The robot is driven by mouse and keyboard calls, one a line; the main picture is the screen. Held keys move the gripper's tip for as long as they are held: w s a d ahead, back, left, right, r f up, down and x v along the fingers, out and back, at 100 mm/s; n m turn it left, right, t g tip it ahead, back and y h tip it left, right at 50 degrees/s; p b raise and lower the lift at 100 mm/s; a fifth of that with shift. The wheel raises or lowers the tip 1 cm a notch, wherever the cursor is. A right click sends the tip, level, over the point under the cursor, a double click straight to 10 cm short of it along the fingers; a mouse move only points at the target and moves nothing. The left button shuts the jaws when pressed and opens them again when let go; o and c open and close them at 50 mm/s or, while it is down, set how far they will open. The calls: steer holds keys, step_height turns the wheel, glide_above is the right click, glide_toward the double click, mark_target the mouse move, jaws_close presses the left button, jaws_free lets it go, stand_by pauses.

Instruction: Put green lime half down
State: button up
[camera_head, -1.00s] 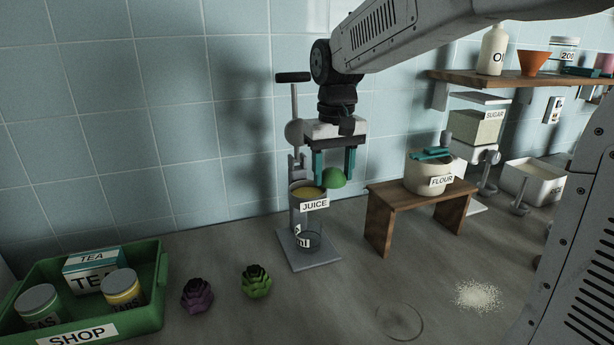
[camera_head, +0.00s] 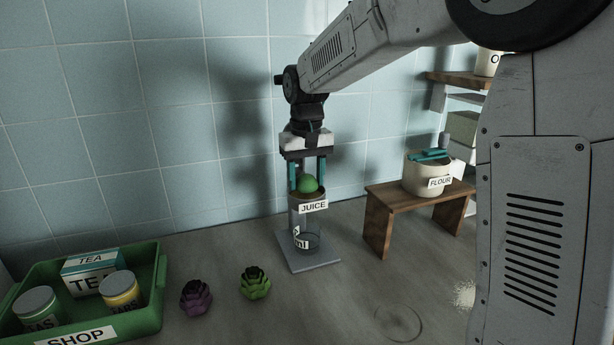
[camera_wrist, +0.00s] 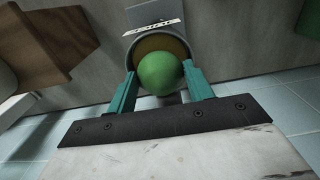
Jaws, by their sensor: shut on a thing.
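The green lime half (camera_head: 308,184) is between the teal fingers of my gripper (camera_head: 307,178), which is shut on it. In the head view it sits right at the top of the juicer cup labelled JUICE (camera_head: 313,208). In the wrist view the lime half (camera_wrist: 160,73) shows its round green side and overlaps the cup's round opening (camera_wrist: 146,44). My gripper (camera_wrist: 160,86) has one finger on either side of it. I cannot tell whether the lime half touches the cup.
A wooden stand (camera_head: 416,196) with a FLOUR pot (camera_head: 423,177) is to the right. A purple succulent-like thing (camera_head: 196,297), a green one (camera_head: 255,283) and a green SHOP crate (camera_head: 153,309) are to the left. The wall (camera_head: 150,130) is close behind.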

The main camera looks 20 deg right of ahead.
mark_target(306, 175)
steer(key=shift+f, duration=0.1)
steer(key=shift+f, duration=0.5)
steer(key=o, duration=1)
steer(key=shift+c, duration=0.2)
step_height(306, 175, up, 13)
steer(key=s+d, duration=0.1)
steer(key=s, duration=0.9)
steer(key=s+d+f, duration=0.1)
steer(key=s+f, duration=0.5)
steer(key=s, duration=0.6)
steer(key=s+d+f+t, duration=0.1)
steer(key=s+f, duration=0.4)
steer(key=s, duration=0.7)
steer(key=shift+d+f, duration=0.15)
steer(key=shift+f, duration=0.2)
